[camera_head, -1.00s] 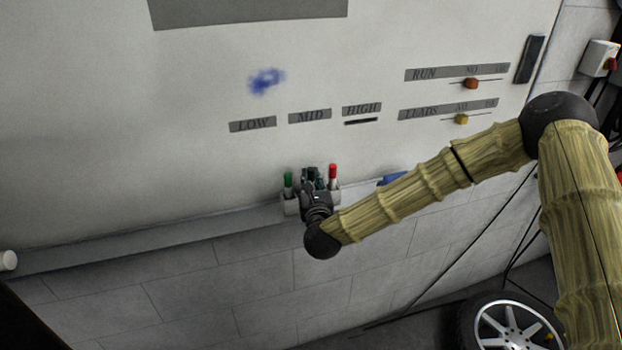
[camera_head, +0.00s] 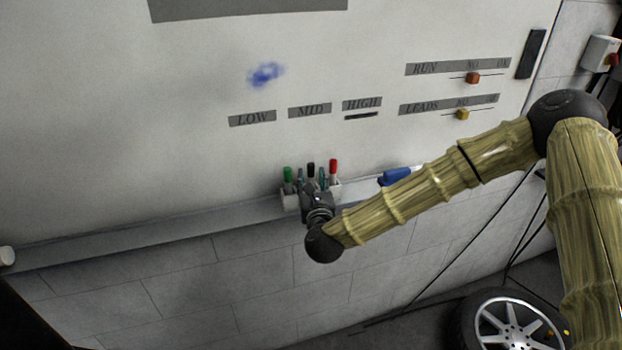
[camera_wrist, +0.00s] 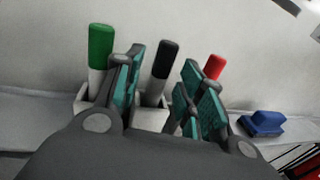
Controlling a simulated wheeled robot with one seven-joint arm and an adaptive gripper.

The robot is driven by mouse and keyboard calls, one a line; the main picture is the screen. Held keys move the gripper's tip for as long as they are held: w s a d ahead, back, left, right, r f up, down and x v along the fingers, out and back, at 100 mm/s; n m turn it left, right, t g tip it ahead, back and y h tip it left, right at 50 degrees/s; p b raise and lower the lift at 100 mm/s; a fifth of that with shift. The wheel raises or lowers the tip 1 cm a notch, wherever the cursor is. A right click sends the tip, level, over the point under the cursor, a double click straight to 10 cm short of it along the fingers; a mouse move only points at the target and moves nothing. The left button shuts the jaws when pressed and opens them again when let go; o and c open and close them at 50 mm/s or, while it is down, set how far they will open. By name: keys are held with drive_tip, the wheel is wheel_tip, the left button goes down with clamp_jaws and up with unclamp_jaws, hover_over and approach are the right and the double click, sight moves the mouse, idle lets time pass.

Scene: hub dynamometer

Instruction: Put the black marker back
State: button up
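The black marker (camera_head: 310,168) stands cap up in the middle of the white holder (camera_head: 288,201) on the board's ledge. In the wrist view the black marker (camera_wrist: 161,70) leans slightly, its lower end inside the holder (camera_wrist: 150,119). My gripper (camera_head: 311,181) is at the holder's front, its teal-padded fingers apart. In the wrist view my gripper (camera_wrist: 166,88) has one finger on each side of the black marker, with visible gaps. A green marker (camera_wrist: 100,52) stands to the left and a red marker (camera_wrist: 213,67) to the right. My fingers hide part of the holder.
A blue eraser (camera_head: 396,177) lies on the ledge (camera_head: 200,228) right of the holder. The whiteboard (camera_head: 190,70) behind has a blue smudge (camera_head: 266,74), LOW, MID and HIGH labels, and RUN and LEADS sliders. A wheel (camera_head: 508,325) is on the floor at lower right.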

drive_tip(key=s+d+b, duration=0.1)
drive_tip(key=s+b, duration=0.2)
drive_tip(key=s, duration=0.6)
drive_tip(key=shift+s, duration=0.25)
drive_tip(key=shift+d, duration=0.1)
drive_tip(key=s+f+n+g+y, duration=0.1)
drive_tip(key=s+f+n+g, duration=0.2)
drive_tip(key=s+f+n, duration=0.45)
drive_tip(key=s+d+f+n+g+y, duration=0.1)
drive_tip(key=s+f+n+g, duration=0.25)
drive_tip(key=f, duration=0.75)
drive_tip(key=s+f+n+g, duration=0.2)
drive_tip(key=s+f+n, duration=0.3)
drive_tip(key=f+n, duration=0.3)
drive_tip(key=s+d+f+n+g+h, duration=0.1)
drive_tip(key=s+d+f+n+g, duration=0.2)
drive_tip(key=s+d+f+n, duration=0.2)
drive_tip(key=s+d+f+n+g+h, duration=0.1)
drive_tip(key=s+d+f+n+g, duration=0.2)
drive_tip(key=s+d, duration=0.5)
drive_tip(key=s+d+f+n+g+h, duration=0.2)
drive_tip(key=s+d+f+n, duration=0.4)
drive_tip(key=s, duration=0.4)
drive_tip(key=shift+s+d+f+n+g, duration=0.35)
drive_tip(key=shift+d+n+g, duration=0.25)
drive_tip(key=shift+d+g, duration=0.1)
